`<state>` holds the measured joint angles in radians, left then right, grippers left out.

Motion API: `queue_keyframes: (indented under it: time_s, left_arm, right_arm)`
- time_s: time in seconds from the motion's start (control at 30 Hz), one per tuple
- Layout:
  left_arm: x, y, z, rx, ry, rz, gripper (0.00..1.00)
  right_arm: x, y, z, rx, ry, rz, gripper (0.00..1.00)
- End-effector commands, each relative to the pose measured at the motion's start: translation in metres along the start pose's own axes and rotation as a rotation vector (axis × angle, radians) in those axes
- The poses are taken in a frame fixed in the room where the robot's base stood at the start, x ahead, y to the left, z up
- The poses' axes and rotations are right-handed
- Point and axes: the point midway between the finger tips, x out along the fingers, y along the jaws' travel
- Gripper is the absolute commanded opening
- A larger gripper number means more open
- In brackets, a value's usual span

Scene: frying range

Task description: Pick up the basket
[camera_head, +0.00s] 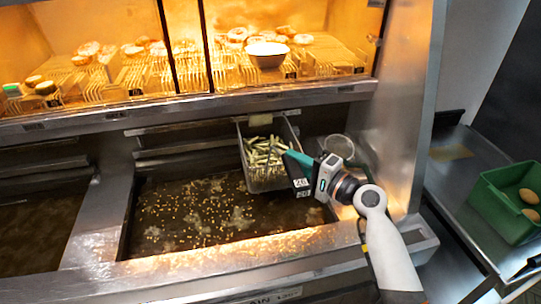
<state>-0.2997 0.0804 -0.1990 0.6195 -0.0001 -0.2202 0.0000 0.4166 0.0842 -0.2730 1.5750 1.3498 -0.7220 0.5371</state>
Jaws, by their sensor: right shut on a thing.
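The wire fry basket (242,176) holds several pale green-yellow fries (265,155). It is at the back right of the oil vat (180,215), and I cannot tell whether it touches the oil. My right gripper (292,165) comes in from the right and is shut at the basket's right side. My left gripper is not in view.
A lit warming shelf (200,105) with food and a white bowl (267,55) runs above the vat. A second vat (35,230) lies at left. A green crate (490,205) with round brown items stands at right. A steel wall rises beside my right arm.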

Motion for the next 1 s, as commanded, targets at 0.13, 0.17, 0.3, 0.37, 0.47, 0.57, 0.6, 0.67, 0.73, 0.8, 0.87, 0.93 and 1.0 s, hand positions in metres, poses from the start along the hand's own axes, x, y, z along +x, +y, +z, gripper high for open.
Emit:
queue_keyframes:
  time_s: [0.13,0.17,0.3,0.37,0.47,0.57,0.6,0.67,0.73,0.8,0.87,0.93,1.0]
  left_arm:
    - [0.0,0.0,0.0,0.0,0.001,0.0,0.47]
    - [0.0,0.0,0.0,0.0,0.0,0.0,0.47]
    - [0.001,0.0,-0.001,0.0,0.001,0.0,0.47]
    - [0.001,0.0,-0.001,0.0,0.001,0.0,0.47]
    - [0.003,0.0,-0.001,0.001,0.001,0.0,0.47]
    - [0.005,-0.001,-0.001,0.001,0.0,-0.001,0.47]
    - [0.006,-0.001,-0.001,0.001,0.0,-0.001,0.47]
    - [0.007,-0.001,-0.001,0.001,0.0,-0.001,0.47]
    - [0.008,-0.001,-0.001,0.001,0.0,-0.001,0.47]
    - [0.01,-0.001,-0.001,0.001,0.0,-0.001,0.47]
    - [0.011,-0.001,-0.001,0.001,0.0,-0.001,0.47]
    - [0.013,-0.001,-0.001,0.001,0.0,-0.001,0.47]
    - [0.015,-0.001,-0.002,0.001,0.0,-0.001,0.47]
  right_arm:
    - [0.0,0.003,0.0,-0.003,-0.001,0.005,0.0]
    - [0.0,0.002,0.0,-0.003,-0.001,0.005,0.0]
    - [0.0,0.004,0.0,-0.004,-0.001,0.005,0.0]
    - [0.0,0.006,0.0,-0.005,0.0,0.005,0.0]
    - [0.0,0.011,0.001,-0.006,0.0,0.006,0.0]
    - [0.001,0.019,0.001,-0.008,-0.001,0.007,0.0]
    - [0.001,0.023,0.001,-0.007,-0.001,0.007,0.0]
    - [0.001,0.026,0.001,-0.007,-0.001,0.007,0.0]
    - [0.001,0.031,0.001,-0.007,-0.001,0.007,0.0]
    - [0.001,0.036,0.001,-0.007,-0.002,0.007,0.0]
    - [-0.002,0.037,0.001,-0.005,-0.002,0.006,0.0]
    - [-0.007,0.036,0.001,-0.004,-0.002,0.004,0.0]
    - [-0.013,0.036,0.001,-0.005,-0.002,0.004,0.0]
